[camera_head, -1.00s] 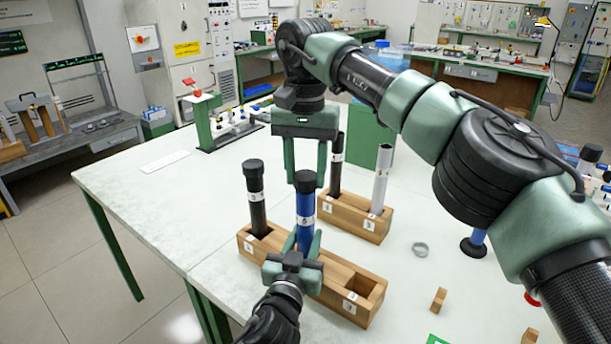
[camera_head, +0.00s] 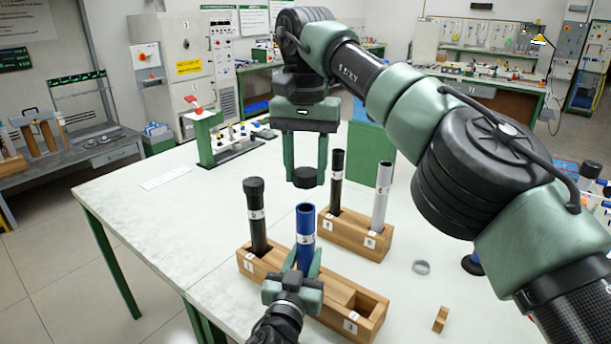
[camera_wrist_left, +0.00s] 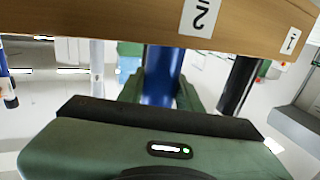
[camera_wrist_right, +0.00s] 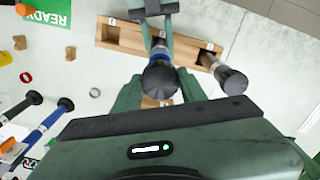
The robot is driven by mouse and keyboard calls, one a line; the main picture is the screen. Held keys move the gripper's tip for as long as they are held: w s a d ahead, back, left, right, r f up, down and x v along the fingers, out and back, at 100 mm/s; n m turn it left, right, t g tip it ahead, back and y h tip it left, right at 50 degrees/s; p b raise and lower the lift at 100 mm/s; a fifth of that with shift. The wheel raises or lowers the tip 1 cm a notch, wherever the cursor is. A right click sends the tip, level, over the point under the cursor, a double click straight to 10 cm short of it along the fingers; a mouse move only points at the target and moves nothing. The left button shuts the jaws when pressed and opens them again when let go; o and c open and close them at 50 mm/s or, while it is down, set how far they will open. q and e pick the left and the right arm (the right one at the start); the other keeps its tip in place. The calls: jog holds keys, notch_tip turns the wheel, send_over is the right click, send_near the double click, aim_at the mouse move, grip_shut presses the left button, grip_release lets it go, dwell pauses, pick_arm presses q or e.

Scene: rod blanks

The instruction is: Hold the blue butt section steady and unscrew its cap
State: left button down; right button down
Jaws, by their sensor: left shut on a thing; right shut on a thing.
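The blue butt section (camera_head: 306,240) stands upright in the middle slot of the near wooden rack (camera_head: 365,325). Its top end is open and uncapped. My left gripper (camera_head: 297,268) is shut around its lower part, just above the rack; the left wrist view also shows the blue tube (camera_wrist_left: 162,80) between the fingers. The black cap (camera_head: 305,177) is off the tube, raised above its open end. My right gripper (camera_head: 305,168) is shut on the cap; the cap also shows in the right wrist view (camera_wrist_right: 160,78).
A black capped section (camera_head: 257,215) stands in the near rack's left slot; its right slot is empty. The far rack (camera_head: 365,240) holds a black tube (camera_head: 337,180) and a white tube (camera_head: 382,195). A grey ring (camera_head: 421,267) and a small wooden block (camera_head: 440,319) lie at right.

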pick_arm(q)
jog(key=c, duration=0.9)
grip_release()
